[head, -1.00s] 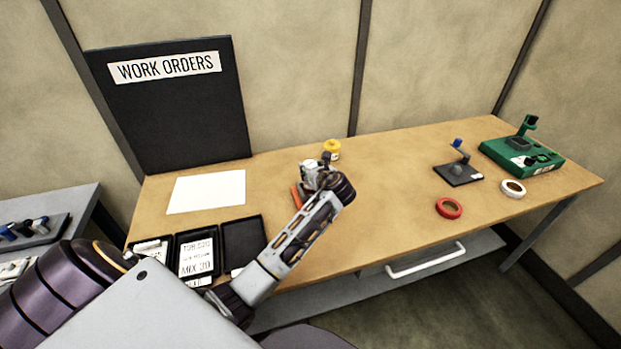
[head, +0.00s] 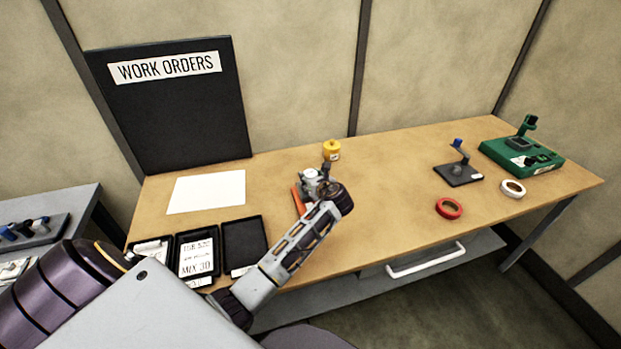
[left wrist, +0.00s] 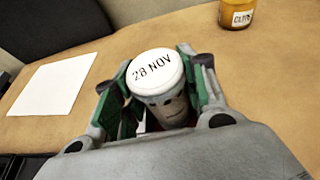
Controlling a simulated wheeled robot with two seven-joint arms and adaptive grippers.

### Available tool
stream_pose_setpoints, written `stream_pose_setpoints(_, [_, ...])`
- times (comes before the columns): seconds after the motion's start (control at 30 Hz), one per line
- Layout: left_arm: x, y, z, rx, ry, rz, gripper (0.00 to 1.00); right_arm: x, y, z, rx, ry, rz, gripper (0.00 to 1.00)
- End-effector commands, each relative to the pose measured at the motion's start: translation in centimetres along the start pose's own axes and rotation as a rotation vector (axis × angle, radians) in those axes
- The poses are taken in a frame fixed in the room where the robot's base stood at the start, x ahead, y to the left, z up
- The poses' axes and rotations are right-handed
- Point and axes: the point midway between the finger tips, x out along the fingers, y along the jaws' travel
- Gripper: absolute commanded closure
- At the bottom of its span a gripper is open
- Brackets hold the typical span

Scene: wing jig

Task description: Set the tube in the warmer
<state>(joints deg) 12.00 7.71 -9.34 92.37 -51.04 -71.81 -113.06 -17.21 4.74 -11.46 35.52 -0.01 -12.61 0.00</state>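A tube with a white cap marked "28 NOV" (left wrist: 157,72) stands tilted in the picture between the green-padded fingers of my left gripper (left wrist: 158,98). The right finger lies close to it. A dark gap shows by its lower left side, so firm contact on both sides is unclear. In the head view my left gripper (head: 316,182) is low over the table, around a small pale shape that is hard to make out. A green unit with a dark well and an upright arm (head: 545,160) is at the far right; no label names it the warmer. My right gripper is out of view.
A yellow jar (head: 332,151) stands just behind my left gripper. A red strip (head: 296,200) lies beside it. Black trays (head: 243,242) and white paper (head: 207,191) are left. A small dark stand (head: 458,175), red ring (head: 449,208) and white ring (head: 512,188) are right.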

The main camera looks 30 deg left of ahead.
Motion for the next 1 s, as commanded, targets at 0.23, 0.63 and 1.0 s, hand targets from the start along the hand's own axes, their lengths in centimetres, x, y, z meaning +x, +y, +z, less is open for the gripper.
stream_pose_setpoints(0.23, [0.0, 0.0, 0.0, 0.000, 0.000, 0.000, 0.39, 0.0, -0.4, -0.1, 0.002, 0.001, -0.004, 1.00])
stream_pose_setpoints(0.63, [-0.5, 0.0, 0.2, 0.000, 0.000, -0.001, 0.39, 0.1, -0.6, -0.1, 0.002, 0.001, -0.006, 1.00])
stream_pose_setpoints(1.0, [-4.6, -0.1, 0.2, -0.001, 0.000, -0.003, 0.39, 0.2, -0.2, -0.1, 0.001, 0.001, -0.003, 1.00])
